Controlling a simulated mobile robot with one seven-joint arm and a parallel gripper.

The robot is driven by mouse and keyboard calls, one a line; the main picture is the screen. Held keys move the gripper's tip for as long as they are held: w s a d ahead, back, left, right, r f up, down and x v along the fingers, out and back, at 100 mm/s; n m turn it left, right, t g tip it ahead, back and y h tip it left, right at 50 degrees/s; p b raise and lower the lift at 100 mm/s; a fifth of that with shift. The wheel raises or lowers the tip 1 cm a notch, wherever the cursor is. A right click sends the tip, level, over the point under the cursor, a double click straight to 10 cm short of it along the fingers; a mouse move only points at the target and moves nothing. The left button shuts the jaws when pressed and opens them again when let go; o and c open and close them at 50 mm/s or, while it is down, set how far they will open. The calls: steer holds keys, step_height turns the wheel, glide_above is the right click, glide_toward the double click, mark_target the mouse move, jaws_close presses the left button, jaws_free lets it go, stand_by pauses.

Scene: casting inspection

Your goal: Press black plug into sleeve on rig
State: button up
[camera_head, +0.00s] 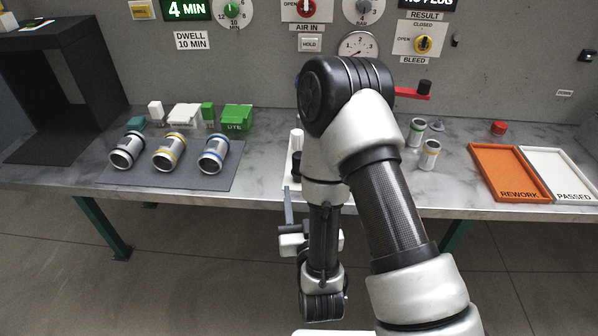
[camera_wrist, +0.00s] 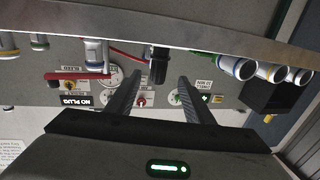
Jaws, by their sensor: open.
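A black cylinder that looks like the black plug (camera_wrist: 159,58) stands at the bench edge in the wrist view, which is upside down. It lies beyond my fingertips and between them in the picture; a black piece (camera_head: 297,160) shows beside my arm in the head view. A pale sleeve with a blue band (camera_wrist: 96,55) stands to its left in the wrist view, near a red lever, apparently at the rig. My arm hides most of the rig in the head view. My gripper (camera_wrist: 158,92) is open and empty, in front of the bench edge.
Three sleeves (camera_head: 169,153) lie on a dark mat at left; two more (camera_head: 429,154) stand right of my arm. The red lever (camera_head: 412,94) has a black knob. An orange REWORK tray (camera_head: 482,148) and white PASSED tray (camera_head: 588,165) are at right. A display (camera_wrist: 80,101) reads NO PLUG.

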mark_target(297, 155)
steer(key=w+b, duration=0.1)
steer(key=b, duration=0.2)
steer(key=w+b, duration=0.1)
steer(key=b, duration=0.1)
steer(key=w+b, duration=0.2)
steer(key=b, duration=0.1)
steer(key=shift+w+a+f+b, duration=0.1)
steer(key=shift+a+f+b, duration=0.1)
steer(key=shift+a+b, duration=0.15)
steer(key=w, duration=0.4)
steer(key=shift+a+r, duration=0.25)
steer(key=shift+r, duration=0.1)
steer(key=shift+w+a+r+b, duration=0.1)
steer(key=shift+w+a+b, duration=0.05)
steer(key=shift+w, duration=0.85)
steer(key=shift+w+a+r+b, duration=0.1)
steer(key=shift+w+b, duration=0.1)
steer(key=shift+w, duration=0.8)
steer(key=shift+w+a+r+b, duration=0.1)
steer(key=shift+w+a+b, duration=0.05)
steer(key=shift+w, duration=0.85)
steer(key=shift+c, duration=0.4)
steer(key=c, duration=1)
